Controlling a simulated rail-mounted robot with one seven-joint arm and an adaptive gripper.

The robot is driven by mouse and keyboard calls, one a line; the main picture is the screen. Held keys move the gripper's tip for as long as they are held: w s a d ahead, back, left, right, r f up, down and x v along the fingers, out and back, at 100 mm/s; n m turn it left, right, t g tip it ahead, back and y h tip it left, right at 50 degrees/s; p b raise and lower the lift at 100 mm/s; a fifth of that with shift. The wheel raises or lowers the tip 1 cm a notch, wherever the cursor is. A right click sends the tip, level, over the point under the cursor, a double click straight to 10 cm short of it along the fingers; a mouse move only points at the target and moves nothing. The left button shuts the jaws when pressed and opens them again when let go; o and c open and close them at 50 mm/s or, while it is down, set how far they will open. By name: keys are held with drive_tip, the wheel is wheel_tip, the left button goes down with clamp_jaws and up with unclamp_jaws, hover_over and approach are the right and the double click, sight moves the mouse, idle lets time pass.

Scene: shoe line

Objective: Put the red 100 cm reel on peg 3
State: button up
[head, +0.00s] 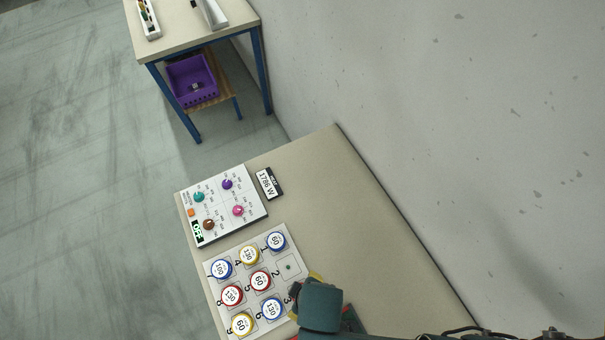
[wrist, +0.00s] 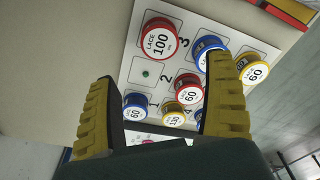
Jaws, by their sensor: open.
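The red 100 cm reel (wrist: 160,39) sits in the square labelled 3 on the white peg board (wrist: 133,68), label side up, seemingly on the peg, which is hidden under it. In the head view my gripper hides that square. My gripper (wrist: 160,72) is open and empty; its yellow-padded fingers are wide apart and not visibly touching the reel. In the head view it (head: 303,294) is over the board's right edge. Peg 2 (head: 288,267) is bare, and also shows in the wrist view (wrist: 146,73).
Other squares hold reels, including a blue 60 (head: 276,240), red 60 (head: 260,280) and blue 130 (head: 271,309). A control panel (head: 222,205) with knobs lies beyond the board. A wall (head: 450,120) runs along the right. A second table (head: 190,25) stands behind.

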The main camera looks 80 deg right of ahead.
drive_tip(key=shift+s+r, duration=0.1)
drive_tip(key=shift+r, duration=0.45)
drive_tip(key=w+r+n+t, duration=0.1)
drive_tip(key=w+r+t, duration=0.8)
drive_tip(key=w+r, duration=1.1)
drive_tip(key=w+r+n+t, duration=0.2)
drive_tip(key=r+t, duration=0.9)
drive_tip(key=r, duration=2.2)
drive_tip(key=shift+w+d+r+t, duration=0.3)
drive_tip(key=shift+w+d+t, duration=0.1)
drive_tip(key=shift+w, duration=0.1)
